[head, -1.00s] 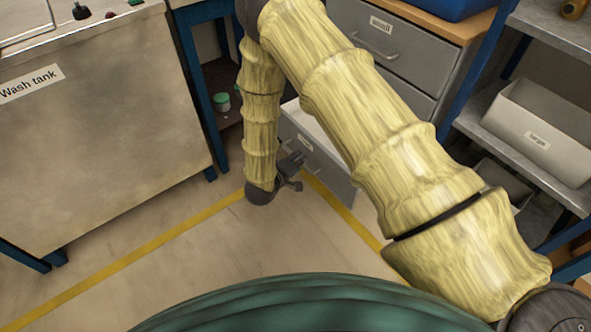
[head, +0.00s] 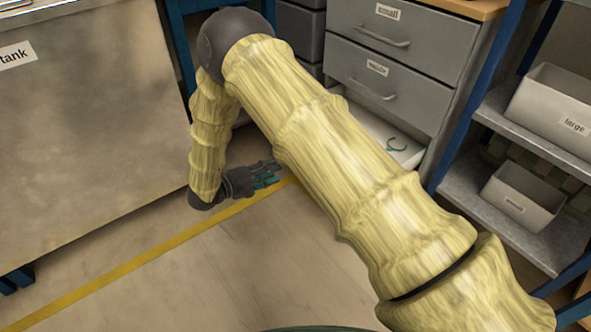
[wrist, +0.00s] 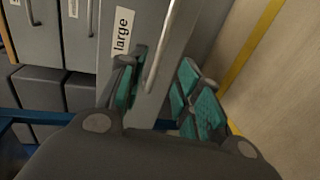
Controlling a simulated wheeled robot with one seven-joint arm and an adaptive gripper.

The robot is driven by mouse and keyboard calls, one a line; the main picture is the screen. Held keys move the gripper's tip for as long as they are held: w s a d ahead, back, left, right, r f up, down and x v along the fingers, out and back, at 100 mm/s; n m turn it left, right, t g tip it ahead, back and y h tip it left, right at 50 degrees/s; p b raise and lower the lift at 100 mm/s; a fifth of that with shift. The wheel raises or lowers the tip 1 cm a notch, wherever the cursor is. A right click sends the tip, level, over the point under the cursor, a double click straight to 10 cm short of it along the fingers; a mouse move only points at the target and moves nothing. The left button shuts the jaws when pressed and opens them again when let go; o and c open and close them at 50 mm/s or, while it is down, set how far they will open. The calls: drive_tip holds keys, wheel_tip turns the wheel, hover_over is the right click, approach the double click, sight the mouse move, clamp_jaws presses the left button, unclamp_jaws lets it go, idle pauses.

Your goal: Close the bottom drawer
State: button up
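The bottom drawer (head: 362,122) stands open below two shut grey drawers in the head view. Its pale inside shows, with a small green item in it. My arm hides most of its front there. In the wrist view its grey front (wrist: 147,108) carries a "large" label and a metal bar handle (wrist: 157,48). My gripper (head: 272,175) is low over the floor at the left of the drawer. In the wrist view, the teal-padded fingers of my gripper (wrist: 163,92) are spread apart, with the lower handle end between them. I cannot tell whether they touch the drawer.
A wash tank (head: 80,130) stands at left. A blue-framed shelf (head: 470,185) with grey bins, one labelled "large" (head: 555,105), stands at right. The floor (head: 230,270) in front is clear, with a yellow line across it.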

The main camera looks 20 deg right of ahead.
drive_tip(key=b+x, duration=0.4)
drive_tip(key=x, duration=0.6)
drive_tip(key=shift+w+d, duration=0.1)
drive_tip(key=shift+d, duration=0.2)
clamp_jaws()
